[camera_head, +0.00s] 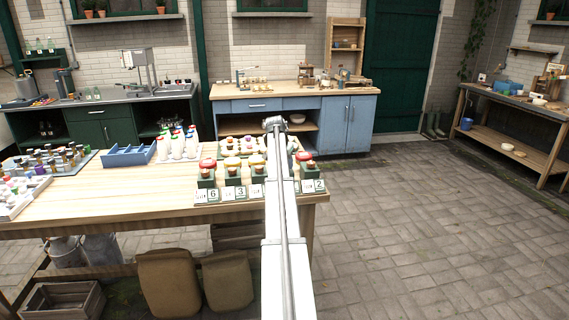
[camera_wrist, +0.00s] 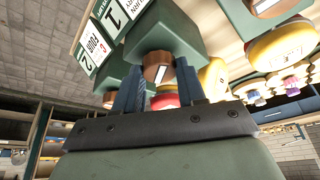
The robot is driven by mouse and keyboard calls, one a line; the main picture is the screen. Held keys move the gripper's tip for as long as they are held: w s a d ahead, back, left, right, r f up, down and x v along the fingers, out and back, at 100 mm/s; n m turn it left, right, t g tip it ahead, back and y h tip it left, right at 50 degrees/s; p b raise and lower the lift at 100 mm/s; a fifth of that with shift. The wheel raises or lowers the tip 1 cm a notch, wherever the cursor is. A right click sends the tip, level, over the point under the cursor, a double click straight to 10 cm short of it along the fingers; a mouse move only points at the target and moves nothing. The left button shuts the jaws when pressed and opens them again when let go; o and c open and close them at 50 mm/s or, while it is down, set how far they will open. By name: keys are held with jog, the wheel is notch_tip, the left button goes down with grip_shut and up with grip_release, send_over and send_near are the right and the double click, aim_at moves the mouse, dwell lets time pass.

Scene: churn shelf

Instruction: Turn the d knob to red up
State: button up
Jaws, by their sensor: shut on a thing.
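A row of green blocks with red and yellow tops stands at the front right of the wooden table (camera_head: 100,210) in the head view. Each has a brown knob and numbered cards in front. In the wrist view my gripper (camera_wrist: 160,92) has its two blue fingers on either side of a brown knob (camera_wrist: 154,74) with a white mark, on a green block (camera_wrist: 165,30). It is shut on this knob. The knob's letter does not show, so I cannot tell whether it is d. My arm hides the gripper and this block in the head view.
Neighbouring blocks stand close by, with a red top (camera_head: 207,163) and a yellow top (camera_head: 232,162) to the left and a red top (camera_head: 304,156) to the right. White bottles (camera_head: 177,146) and a blue crate (camera_head: 130,155) stand further left. Cards (camera_wrist: 112,15) lie near the held knob.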

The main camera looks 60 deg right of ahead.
jog(key=n+t, duration=0.1)
jog(key=n, duration=0.2)
jog(key=n+t, duration=0.1)
jog(key=n, duration=0.2)
jog(key=shift+s+d+n+y, duration=0.1)
jog(key=shift+s+n+y, duration=0.1)
jog(key=shift+n+y, duration=0.15)
jog(key=n+y, duration=0.1)
jog(key=n, duration=0.1)
jog(key=n+t+y, duration=0.1)
jog(key=n, duration=0.2)
jog(key=shift+d, duration=0.1)
jog(key=shift+n+t, duration=0.25)
jog(key=shift+t, duration=0.05)
jog(key=o, duration=1)
jog(key=shift+o, duration=0.2)
jog(key=v, duration=1.3)
jog(key=shift+s+r, duration=0.2)
jog(key=shift+r, duration=0.15)
